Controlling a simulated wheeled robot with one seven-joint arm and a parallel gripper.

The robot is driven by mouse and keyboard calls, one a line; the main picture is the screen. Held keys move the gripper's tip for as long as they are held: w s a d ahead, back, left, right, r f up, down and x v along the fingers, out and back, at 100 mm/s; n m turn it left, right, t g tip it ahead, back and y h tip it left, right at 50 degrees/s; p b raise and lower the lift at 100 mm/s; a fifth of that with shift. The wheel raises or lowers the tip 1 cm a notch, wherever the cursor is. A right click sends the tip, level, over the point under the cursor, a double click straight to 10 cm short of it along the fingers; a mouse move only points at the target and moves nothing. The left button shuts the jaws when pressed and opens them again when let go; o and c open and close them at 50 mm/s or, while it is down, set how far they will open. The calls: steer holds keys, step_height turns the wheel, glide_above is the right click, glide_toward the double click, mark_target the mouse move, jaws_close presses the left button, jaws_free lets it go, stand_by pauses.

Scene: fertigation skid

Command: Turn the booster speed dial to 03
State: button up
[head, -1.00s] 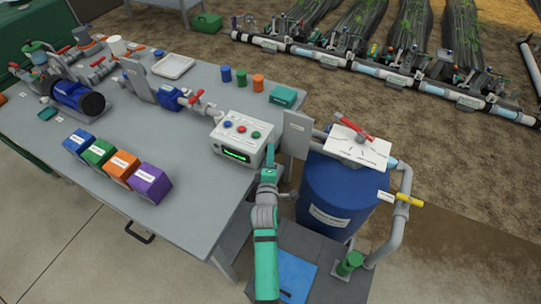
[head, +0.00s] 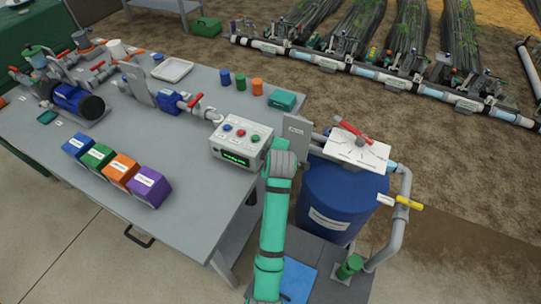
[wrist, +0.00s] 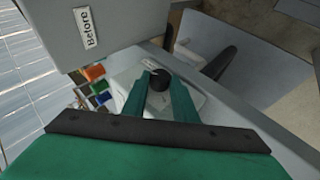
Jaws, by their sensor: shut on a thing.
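A black round dial (wrist: 160,79) sits on a pale housing (wrist: 128,68) in the wrist view. My gripper (wrist: 161,86) has its two green fingers on either side of the dial, shut on it. I cannot read any mark or number at the dial. The display text is too small to read. My arm covers the box's right side, and my gripper is hidden there.
A blue tank (head: 340,200) with a red-handled white top is further right. Several coloured blocks (head: 119,170) lie on the grey table (head: 205,205).

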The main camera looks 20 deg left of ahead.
steer(key=shift+w+d+r+g, duration=0.1)
steer(key=shift+w+g, duration=0.1)
steer(key=shift+g, duration=0.6)
steer(key=o, duration=1)
steer(key=shift+o, duration=0.2)
steer(key=v, duration=1)
steer(key=shift+d+r, duration=0.25)
steer(key=shift+r, duration=0.05)
